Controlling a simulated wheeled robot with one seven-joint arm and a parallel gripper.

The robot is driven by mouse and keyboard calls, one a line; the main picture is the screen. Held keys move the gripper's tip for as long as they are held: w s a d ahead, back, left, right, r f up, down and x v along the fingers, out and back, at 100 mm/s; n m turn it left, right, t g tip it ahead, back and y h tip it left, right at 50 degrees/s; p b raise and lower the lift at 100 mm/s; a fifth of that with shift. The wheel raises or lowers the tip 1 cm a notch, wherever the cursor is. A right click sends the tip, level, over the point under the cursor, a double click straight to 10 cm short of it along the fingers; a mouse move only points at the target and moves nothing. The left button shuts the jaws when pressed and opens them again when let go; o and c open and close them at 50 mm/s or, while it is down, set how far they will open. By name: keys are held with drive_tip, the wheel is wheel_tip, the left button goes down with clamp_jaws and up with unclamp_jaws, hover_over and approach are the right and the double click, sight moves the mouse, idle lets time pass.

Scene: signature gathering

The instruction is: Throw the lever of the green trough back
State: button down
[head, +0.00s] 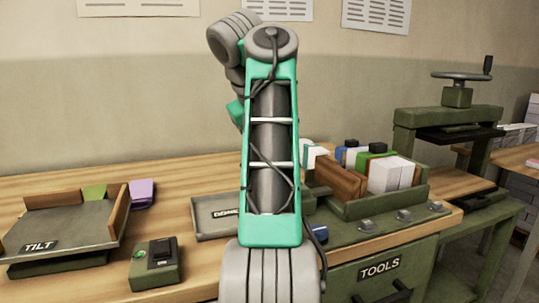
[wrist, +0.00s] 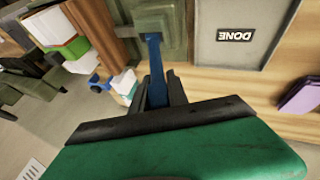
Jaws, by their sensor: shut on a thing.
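The green trough (head: 385,205) stands on the bench at the right in the head view, holding brown boards and white, green and blue blocks. In the wrist view a blue lever (wrist: 155,52) extends from a green block (wrist: 160,20) at the top edge. My gripper (wrist: 159,92) is shut on this lever, with its dark fingers on both sides of it. In the head view my own arm hides the gripper and most of the area around the lever.
A tray marked DONE (head: 214,226) lies left of the trough, partly behind my arm. A tray marked TILT (head: 75,225) and a small switch box (head: 157,262) are at the left. A green press (head: 450,120) stands at the right.

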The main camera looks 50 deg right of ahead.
drive_tip(key=shift+w+a+f+b, duration=0.1)
drive_tip(key=shift+f+b, duration=0.05)
drive_tip(key=shift+b, duration=0.15)
drive_tip(key=c, duration=1.3)
unclamp_jaws()
